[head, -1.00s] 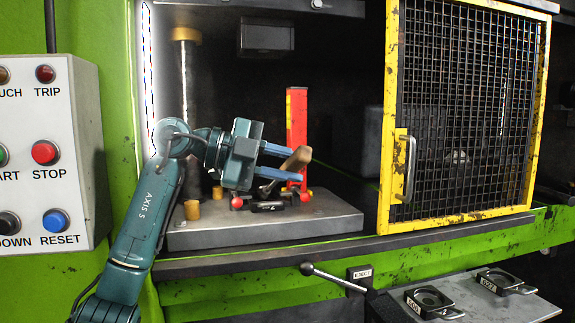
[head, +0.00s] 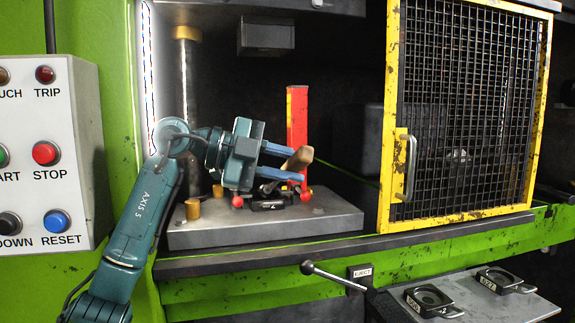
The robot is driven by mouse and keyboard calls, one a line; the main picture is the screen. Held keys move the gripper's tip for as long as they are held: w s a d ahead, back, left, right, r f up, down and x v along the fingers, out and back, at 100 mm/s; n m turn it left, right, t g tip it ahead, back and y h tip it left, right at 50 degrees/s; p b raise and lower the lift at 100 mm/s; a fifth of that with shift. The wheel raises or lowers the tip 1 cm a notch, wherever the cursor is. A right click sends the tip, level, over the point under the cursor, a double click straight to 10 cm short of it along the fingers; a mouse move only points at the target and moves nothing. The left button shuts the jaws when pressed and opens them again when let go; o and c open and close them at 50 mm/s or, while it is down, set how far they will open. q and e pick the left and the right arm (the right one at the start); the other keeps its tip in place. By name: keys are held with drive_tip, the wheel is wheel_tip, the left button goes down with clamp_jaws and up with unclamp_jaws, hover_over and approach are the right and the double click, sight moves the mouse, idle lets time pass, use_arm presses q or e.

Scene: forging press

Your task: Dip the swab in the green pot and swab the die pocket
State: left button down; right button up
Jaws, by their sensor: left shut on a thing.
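My left gripper (head: 284,163) is inside the press opening, shut on the wooden handle of the swab (head: 299,159). The handle slants down to the left between the blue fingers. The swab's lower end is hard to make out against the dark die (head: 268,204), so I cannot tell whether it touches the pocket. The die sits on the grey bed plate (head: 330,218), with red-knobbed clamps around it. The green pot cannot be made out in this view. My right gripper is not in view.
A red post (head: 297,118) stands behind the die. A yellow mesh guard (head: 388,110) is on the right of the opening. The eject lever (head: 335,277) sticks out below the ledge. A shelf at lower right (head: 465,309) holds two dark handled blocks (head: 428,300).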

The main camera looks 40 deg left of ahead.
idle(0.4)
use_arm(q)
drive_tip(key=shift+w+a+p, duration=0.25)
drive_tip(key=shift+a+p, duration=0.1)
drive_tip(key=shift+a, duration=0.05)
drive_tip(key=shift+w, duration=0.1)
drive_tip(key=shift+f, duration=0.1)
drive_tip(key=shift+s+d, duration=0.2)
drive_tip(key=shift+d, duration=0.2)
drive_tip(key=shift+a, duration=0.15)
idle(0.4)
